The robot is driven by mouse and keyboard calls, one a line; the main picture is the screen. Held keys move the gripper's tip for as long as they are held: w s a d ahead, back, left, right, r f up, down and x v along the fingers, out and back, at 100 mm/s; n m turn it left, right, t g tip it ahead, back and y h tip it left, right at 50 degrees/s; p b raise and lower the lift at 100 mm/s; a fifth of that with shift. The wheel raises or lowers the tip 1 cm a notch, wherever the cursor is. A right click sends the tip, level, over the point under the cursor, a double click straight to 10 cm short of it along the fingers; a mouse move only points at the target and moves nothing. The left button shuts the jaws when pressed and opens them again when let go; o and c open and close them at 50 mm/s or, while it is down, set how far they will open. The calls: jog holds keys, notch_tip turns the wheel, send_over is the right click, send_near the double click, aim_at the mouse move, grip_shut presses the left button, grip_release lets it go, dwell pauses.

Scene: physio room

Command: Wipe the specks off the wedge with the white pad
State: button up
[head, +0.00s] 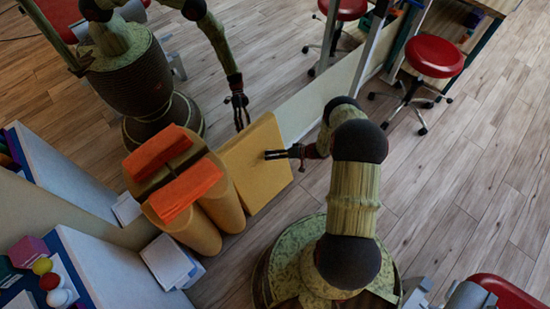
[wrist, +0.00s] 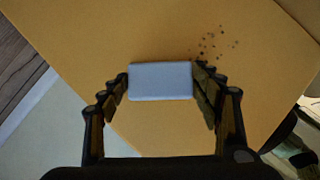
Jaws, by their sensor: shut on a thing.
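The wedge (head: 262,172) is a yellow-orange foam block with a broad face, standing at the centre of the head view; its face fills most of the wrist view (wrist: 100,35). The white pad (wrist: 160,80) is a pale rectangular block held between the fingers of my gripper (wrist: 161,84), over the wedge face. I cannot tell whether it touches the face. A cluster of small dark specks (wrist: 216,43) lies on the wedge, up and right of the pad. In the head view my gripper (head: 271,154) is in front of the wedge, and the pad is too small to make out.
A mirror stands behind the wedge and reflects my arm and the room. Left of the wedge are tan bolsters (head: 196,234) with an orange towel (head: 186,192). A shelf unit (head: 110,265) with coloured balls is lower left. A red stool (head: 435,57) appears upper right.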

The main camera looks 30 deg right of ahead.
jog(key=shift+a+r, duration=0.1)
jog(key=shift+r, duration=0.25)
jog(key=shift+s+a+f+p, duration=0.2)
jog(key=shift+s+a, duration=0.45)
jog(key=shift+a, duration=1.55)
jog(key=shift+s+a+r+p, duration=0.25)
jog(key=shift+s+a, duration=0.45)
jog(key=shift+a, duration=1.45)
jog(key=shift+s+a+f+p, duration=0.25)
jog(key=shift+s+a, duration=0.4)
jog(key=shift+a, duration=1.55)
jog(key=shift+r, duration=0.1)
jog(key=s+d+r+p, duration=0.1)
jog(key=s+p, duration=0.1)
jog(key=s, duration=0.3)
jog(key=shift+s+d+r, duration=0.3)
jog(key=shift+d+r, duration=0.05)
jog(key=shift+d, duration=0.05)
jog(key=shift+s+d+r+p, duration=0.2)
jog(key=shift+s+d+p, duration=0.05)
jog(key=shift+s, duration=0.45)
jog(key=shift+s+d+r+p, duration=0.2)
jog(key=shift+s, duration=0.45)
